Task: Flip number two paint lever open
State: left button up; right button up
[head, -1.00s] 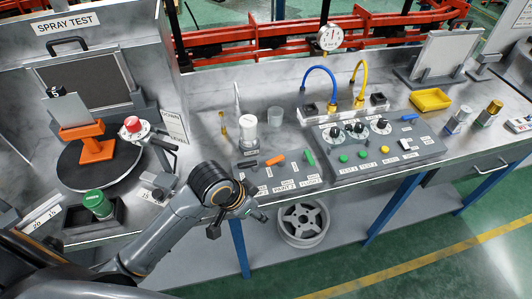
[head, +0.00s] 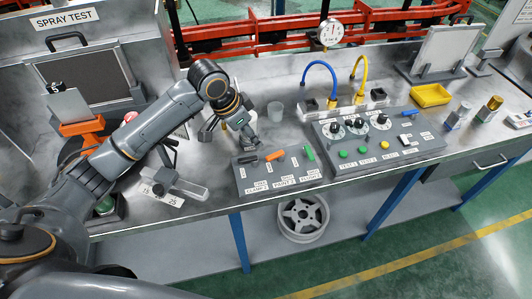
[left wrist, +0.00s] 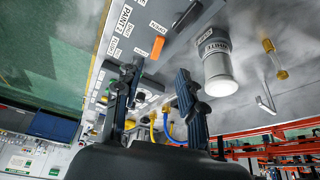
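The grey lever panel (head: 283,170) carries a black lever (head: 248,159), an orange lever (head: 275,156) and a green lever (head: 309,152). A "PAINT 2" label sits in front of the orange lever. In the left wrist view, the orange lever (left wrist: 158,47) lies ahead of the fingers, with the black lever (left wrist: 187,14) beside it. My left gripper (head: 250,138) is over the back edge of the panel, near the black and orange levers. In the left wrist view its fingers (left wrist: 157,90) are apart, with nothing held. My right gripper is not seen.
To the right is a panel with knobs and buttons (head: 400,135), with blue and yellow hoses behind.

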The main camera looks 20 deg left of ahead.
aim_at(268, 157)
pick_arm(q)
jog(key=p+x, duration=0.1)
jog(key=x, duration=1.1)
jog(key=shift+p, duration=0.3)
grip_shut()
